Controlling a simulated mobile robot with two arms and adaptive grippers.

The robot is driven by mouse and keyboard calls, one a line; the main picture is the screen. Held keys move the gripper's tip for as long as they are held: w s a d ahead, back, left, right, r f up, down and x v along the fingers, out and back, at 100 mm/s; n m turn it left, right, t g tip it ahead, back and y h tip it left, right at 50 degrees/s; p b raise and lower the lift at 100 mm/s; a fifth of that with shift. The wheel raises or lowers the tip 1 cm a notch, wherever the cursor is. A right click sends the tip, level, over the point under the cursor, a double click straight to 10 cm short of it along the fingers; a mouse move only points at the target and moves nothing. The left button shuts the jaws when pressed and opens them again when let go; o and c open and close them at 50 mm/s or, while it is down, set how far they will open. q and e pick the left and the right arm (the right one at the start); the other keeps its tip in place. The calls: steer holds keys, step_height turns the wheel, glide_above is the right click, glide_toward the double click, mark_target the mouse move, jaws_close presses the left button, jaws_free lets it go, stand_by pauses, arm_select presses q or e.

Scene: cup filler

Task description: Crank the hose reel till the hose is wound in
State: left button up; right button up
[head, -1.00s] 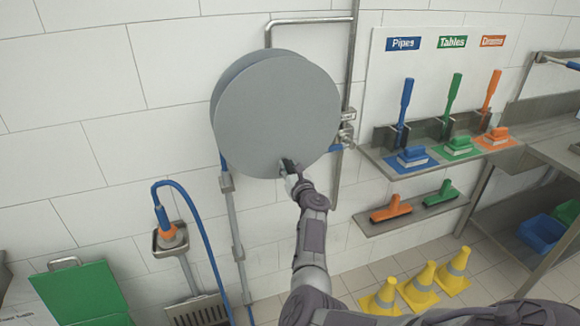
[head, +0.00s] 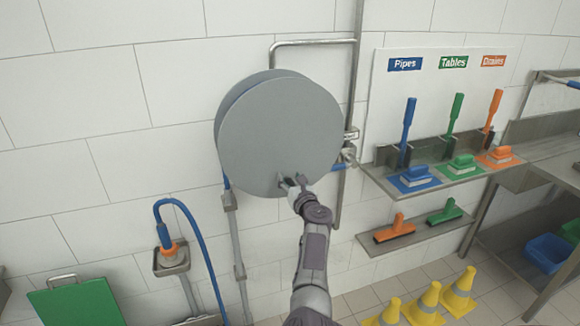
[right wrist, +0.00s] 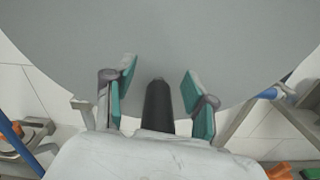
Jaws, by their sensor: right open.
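The hose reel (head: 280,130) is a grey double disc mounted on the white tiled wall. Its dark crank handle (right wrist: 158,105) sticks out near the bottom of the front disc. My right gripper (head: 292,182) is at the handle; in the right wrist view my right gripper (right wrist: 155,88) is open, with one teal-padded finger on each side of the handle and a gap on both sides. The blue hose (head: 203,250) hangs in a loop at the left, its nozzle (head: 163,235) with an orange ring in a wall holder. My left gripper is not in view.
A shelf (head: 440,175) with blue, green and orange brushes is to the right of the reel. Yellow cones (head: 428,300) stand on the floor at lower right. A green board (head: 78,305) is at lower left. Pipes (head: 354,90) run along the wall behind the reel.

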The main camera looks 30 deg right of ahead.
mark_target(285, 152)
step_height(285, 152, up, 8)
steer(key=shift+a+f, duration=0.1)
steer(key=shift+f, duration=0.15)
stand_by(0.4)
